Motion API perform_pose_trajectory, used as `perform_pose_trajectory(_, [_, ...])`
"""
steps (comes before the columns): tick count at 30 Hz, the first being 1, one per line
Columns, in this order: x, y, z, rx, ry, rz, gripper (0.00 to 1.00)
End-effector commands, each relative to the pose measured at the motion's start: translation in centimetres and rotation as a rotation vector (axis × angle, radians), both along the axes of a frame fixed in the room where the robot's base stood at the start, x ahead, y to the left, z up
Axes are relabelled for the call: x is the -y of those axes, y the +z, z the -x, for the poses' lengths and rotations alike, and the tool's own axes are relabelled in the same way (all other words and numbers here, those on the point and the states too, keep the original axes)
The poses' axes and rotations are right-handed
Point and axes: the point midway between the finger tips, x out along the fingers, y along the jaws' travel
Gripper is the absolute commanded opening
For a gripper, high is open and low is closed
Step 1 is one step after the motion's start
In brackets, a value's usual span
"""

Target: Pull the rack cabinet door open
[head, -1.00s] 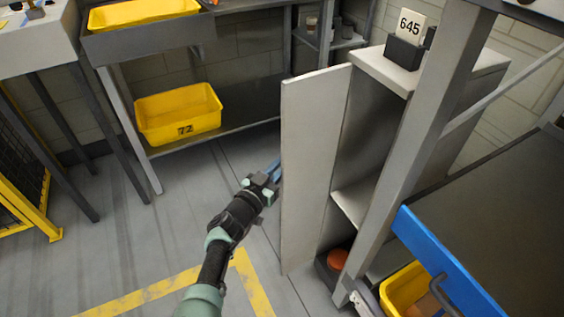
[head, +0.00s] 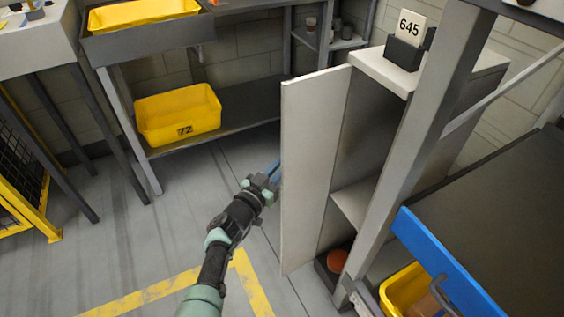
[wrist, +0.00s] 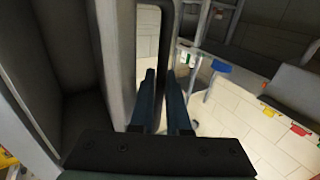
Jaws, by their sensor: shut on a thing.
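The rack cabinet (head: 375,65) stands right of the middle in the head view. Its pale door (head: 315,150) is swung open, and the inside with a shelf shows. My gripper (head: 275,170) is at the door's left, outer side; its fingertips are partly hidden behind the door's edge. In the wrist view, the blue fingers (wrist: 168,90) are shut on the upright door handle (wrist: 170,45), beside the door's edge (wrist: 115,60). The handle is hidden in the head view.
A block with a 645 card (head: 405,45) stands on the cabinet. A round orange-red thing (head: 338,260) lies low inside. A grey post (head: 415,140) and blue-edged table (head: 445,265) are at right. A yellow bin (head: 180,112) sits on the left shelf. Floor left of the door is clear.

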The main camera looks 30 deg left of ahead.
Motion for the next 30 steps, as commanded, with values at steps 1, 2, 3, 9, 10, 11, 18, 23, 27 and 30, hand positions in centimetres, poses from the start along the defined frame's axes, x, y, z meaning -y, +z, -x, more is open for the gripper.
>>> perform_pose_trajectory(1, [-1.0,1.4,-1.0,0.005,0.034,-0.013,0.00])
perform_pose_trajectory(2, [-1.0,1.4,-1.0,0.005,0.034,-0.013,0.00])
perform_pose_trajectory(3, [-1.0,1.4,-1.0,0.005,0.034,-0.013,0.00])
perform_pose_trajectory(9, [-1.0,1.4,-1.0,0.005,0.034,-0.013,0.00])
perform_pose_trajectory(10, [-1.0,1.4,-1.0,0.005,0.034,-0.013,0.00])
perform_pose_trajectory(11, [-1.0,1.4,-1.0,0.005,0.034,-0.013,0.00])
perform_pose_trajectory(18, [-1.0,1.4,-1.0,0.005,0.034,-0.013,0.27])
perform_pose_trajectory(23, [-1.0,1.4,-1.0,0.005,0.033,-0.014,0.27])
perform_pose_trajectory(27, [-0.8,0.7,0.0,0.008,0.017,-0.006,0.27])
perform_pose_trajectory(30, [-1.2,0.6,0.5,0.006,0.018,-0.006,0.27])
